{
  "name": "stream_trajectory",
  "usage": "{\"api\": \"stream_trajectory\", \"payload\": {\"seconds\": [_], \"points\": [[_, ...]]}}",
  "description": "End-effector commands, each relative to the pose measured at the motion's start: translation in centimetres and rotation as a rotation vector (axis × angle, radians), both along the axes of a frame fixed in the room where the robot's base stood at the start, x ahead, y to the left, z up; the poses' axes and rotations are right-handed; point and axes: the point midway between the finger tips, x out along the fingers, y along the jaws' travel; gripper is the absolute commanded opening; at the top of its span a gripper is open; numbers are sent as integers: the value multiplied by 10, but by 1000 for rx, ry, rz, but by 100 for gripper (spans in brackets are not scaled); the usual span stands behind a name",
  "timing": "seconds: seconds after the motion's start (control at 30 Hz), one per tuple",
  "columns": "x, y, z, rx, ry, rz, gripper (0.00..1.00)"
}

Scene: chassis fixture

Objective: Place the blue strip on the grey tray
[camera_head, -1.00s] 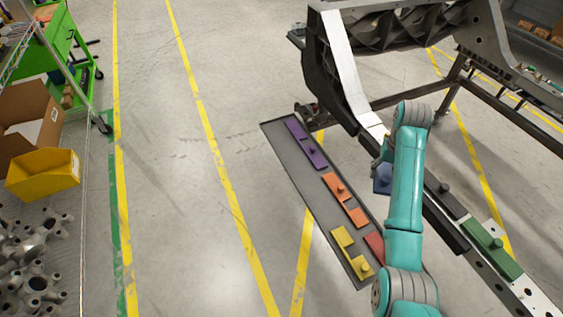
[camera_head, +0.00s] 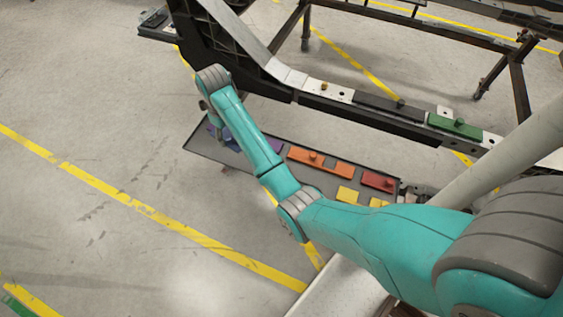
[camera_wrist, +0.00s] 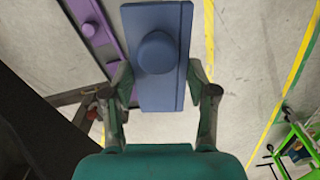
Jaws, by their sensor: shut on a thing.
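The blue strip (camera_wrist: 153,92) is a flat blue plate with a round knob on top. My gripper (camera_wrist: 159,76) is shut on it, with one finger at each long side. In the wrist view the strip shows over bare floor beside the tray's edge and looks raised above it. The grey tray (camera_head: 200,154) is long and shallow and lies below the chassis beam in the head view. My arm hides part of the tray's left end, the gripper and most of the blue strip there.
The tray holds a purple strip (camera_wrist: 92,26), orange strips (camera_head: 305,157), a red strip (camera_head: 378,181) and yellow pieces (camera_head: 347,195). The chassis beam (camera_head: 310,100) runs close behind it, with a black strip (camera_head: 378,102) and a green strip (camera_head: 455,127) on it. The floor at left is clear.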

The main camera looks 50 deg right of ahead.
Motion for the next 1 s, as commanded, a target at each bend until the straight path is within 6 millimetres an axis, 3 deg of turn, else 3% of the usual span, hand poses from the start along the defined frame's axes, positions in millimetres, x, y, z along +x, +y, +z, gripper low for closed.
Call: {"api": "stream_trajectory", "payload": {"seconds": [0.03,0.2,0.4,0.5,0.67,1.0], "points": [[-22,-21,-13,1,3,11,21],[-93,-73,-46,2,3,91,21],[-167,-108,-70,1,1,174,21],[-192,-116,-76,1,0,202,21],[-209,-121,-83,0,-1,225,21],[-211,-121,-136,1,0,229,21]]}}
